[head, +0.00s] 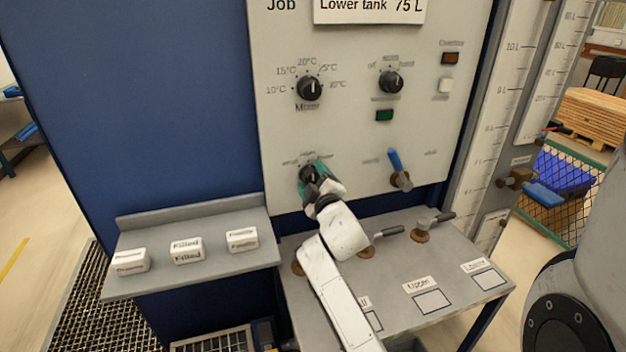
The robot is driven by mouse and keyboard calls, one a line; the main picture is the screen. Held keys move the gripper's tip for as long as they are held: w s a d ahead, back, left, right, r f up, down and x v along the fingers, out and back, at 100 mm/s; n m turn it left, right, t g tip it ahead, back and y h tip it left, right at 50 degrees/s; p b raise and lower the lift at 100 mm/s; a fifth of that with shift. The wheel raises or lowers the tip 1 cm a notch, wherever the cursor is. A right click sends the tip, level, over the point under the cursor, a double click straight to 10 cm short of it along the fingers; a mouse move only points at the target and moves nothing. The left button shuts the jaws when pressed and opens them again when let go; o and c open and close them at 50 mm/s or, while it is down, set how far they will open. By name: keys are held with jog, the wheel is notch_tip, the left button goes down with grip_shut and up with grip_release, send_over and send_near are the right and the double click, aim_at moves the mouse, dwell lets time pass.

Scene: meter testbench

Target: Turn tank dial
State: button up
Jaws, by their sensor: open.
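A black dial (309,174) sits low on the grey panel, with small labels around its top that I cannot read clearly. My gripper (312,178) is at this dial, with its teal fingers around or just beside it. The jaws are open, and the hand partly hides the dial, so I cannot tell whether the fingers touch it. Above it is another black dial (309,88), marked with temperatures. A third black dial (391,82) is at the upper right. A sign (369,9) on the panel reads "Lower tank 75 L".
A blue lever (396,161) stands right of my gripper. A shelf (190,213) at left holds white labelled blocks (186,250). The lower bench (450,262) has valves with grey handles (435,220) and label cards. Tall gauges (505,70) stand at right.

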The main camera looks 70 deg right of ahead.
jog(key=shift+c, duration=0.3)
jog(key=c, duration=1)
jog(key=shift+f+m+b, duration=0.15)
jog(key=shift+m+b, duration=0.15)
jog(key=shift+m, duration=0.1)
jog(key=m+b, duration=0.1)
jog(key=m, duration=0.1)
jog(key=shift+w+a+m+b, duration=0.1)
jog(key=shift+m+b, duration=0.2)
jog(key=shift+m, duration=0.1)
jog(key=m+b, duration=0.2)
jog(key=m, duration=0.3)
jog(key=shift+m, duration=0.3)
jog(key=o, duration=1.1)
jog(key=shift+c, duration=0.2)
